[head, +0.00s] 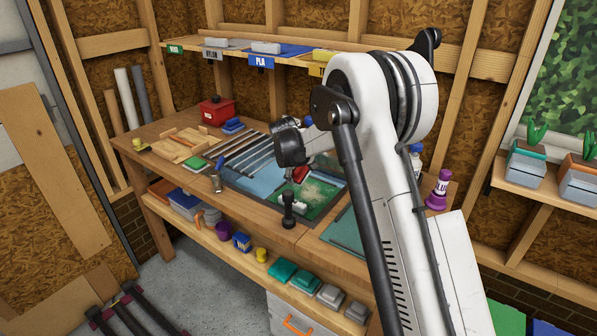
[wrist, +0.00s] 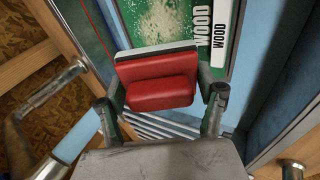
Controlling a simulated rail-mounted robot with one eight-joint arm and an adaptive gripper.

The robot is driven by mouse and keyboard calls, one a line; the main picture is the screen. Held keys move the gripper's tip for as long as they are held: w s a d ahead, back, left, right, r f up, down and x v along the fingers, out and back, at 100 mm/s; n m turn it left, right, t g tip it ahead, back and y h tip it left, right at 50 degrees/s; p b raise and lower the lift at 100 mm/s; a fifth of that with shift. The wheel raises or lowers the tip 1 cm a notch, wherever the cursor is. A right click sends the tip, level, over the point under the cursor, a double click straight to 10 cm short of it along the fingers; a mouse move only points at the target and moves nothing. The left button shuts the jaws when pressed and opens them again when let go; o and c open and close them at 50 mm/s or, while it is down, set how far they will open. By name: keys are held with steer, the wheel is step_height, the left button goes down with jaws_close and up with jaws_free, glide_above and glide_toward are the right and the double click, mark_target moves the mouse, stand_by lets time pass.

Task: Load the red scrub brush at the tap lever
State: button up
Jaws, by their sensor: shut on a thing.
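The red scrub brush (wrist: 158,82) is a red block with a pale strip along its far edge. My gripper (wrist: 163,98) is shut on it, with one finger at each side in the wrist view. In the head view the red brush (head: 301,174) is small and partly hidden by my wrist, above the bench recess. I cannot clearly make out the tap lever. A bent chrome pipe (wrist: 48,88) at the left of the wrist view may belong to the tap.
A green tray (head: 322,196) with pale dust lies beyond the brush; a WOOD label (wrist: 220,36) is beside it. A black-knobbed post (head: 288,212) stands at the bench's front edge. A red box (head: 214,111) and wooden frame (head: 185,145) stand left. A shelf (head: 250,60) runs behind.

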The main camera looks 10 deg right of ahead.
mark_target(300, 182)
steer(key=shift+s+a+b, duration=0.2)
steer(key=shift+s+b, duration=0.1)
steer(key=shift+s, duration=1)
steer(key=shift+s+a+b, duration=0.15)
steer(key=shift+s+b, duration=0.1)
steer(key=shift+s, duration=1.05)
steer(key=shift+s+a+b, duration=0.2)
steer(key=shift+s+b, duration=0.1)
steer(key=shift+s, duration=1)
steer(key=s+r+p, duration=0.1)
steer(key=s+r, duration=0.3)
steer(key=s, duration=0.1)
steer(key=shift+a, duration=0.4)
